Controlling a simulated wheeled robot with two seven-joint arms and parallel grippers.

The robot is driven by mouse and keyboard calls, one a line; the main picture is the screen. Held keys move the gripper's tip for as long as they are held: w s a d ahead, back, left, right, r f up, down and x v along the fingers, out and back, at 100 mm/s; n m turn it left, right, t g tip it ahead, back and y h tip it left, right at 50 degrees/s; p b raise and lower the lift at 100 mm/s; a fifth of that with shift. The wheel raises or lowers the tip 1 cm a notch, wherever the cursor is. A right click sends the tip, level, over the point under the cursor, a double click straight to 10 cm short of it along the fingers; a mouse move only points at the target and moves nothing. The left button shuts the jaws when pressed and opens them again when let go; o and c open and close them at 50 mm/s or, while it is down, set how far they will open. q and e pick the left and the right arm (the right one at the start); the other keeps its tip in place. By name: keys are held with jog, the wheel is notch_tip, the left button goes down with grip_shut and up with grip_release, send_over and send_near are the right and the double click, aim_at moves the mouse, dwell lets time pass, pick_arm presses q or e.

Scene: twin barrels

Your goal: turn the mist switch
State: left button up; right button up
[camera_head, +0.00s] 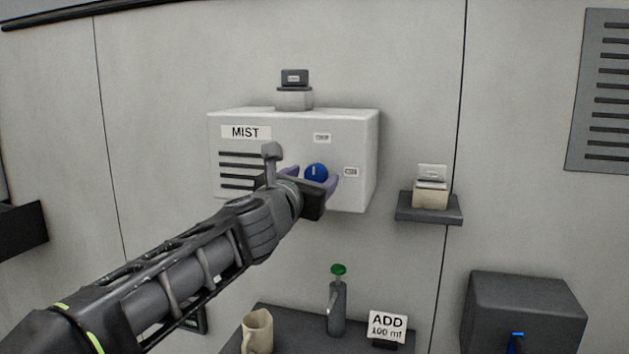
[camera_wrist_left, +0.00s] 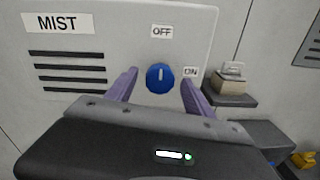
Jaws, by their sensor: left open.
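The mist box (camera_head: 362,130) is a white box on the wall with a MIST label (camera_head: 245,132) and dark vent slots. Its switch is a round blue knob (camera_head: 316,171) with a white mark, which also shows in the left wrist view (camera_wrist_left: 160,78). The mark points up, toward the OFF label (camera_wrist_left: 162,31). The ON label (camera_wrist_left: 191,72) is to the knob's right. My left gripper (camera_head: 313,181) is open, with its purple fingers on either side of the knob. In the left wrist view gaps show between the fingers (camera_wrist_left: 158,90) and the knob. My right gripper is not in view.
A small shelf (camera_head: 430,209) with a light block stands right of the box. Below are a dark counter (camera_head: 292,318) with a beige mug (camera_head: 258,331), a green-topped bottle (camera_head: 337,305) and an ADD sign (camera_head: 387,327). A dark grey box (camera_head: 525,300) is at lower right.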

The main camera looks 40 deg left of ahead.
pick_arm(q)
jog(key=shift+x, duration=0.9)
jog(key=shift+c, duration=0.4)
grip_shut()
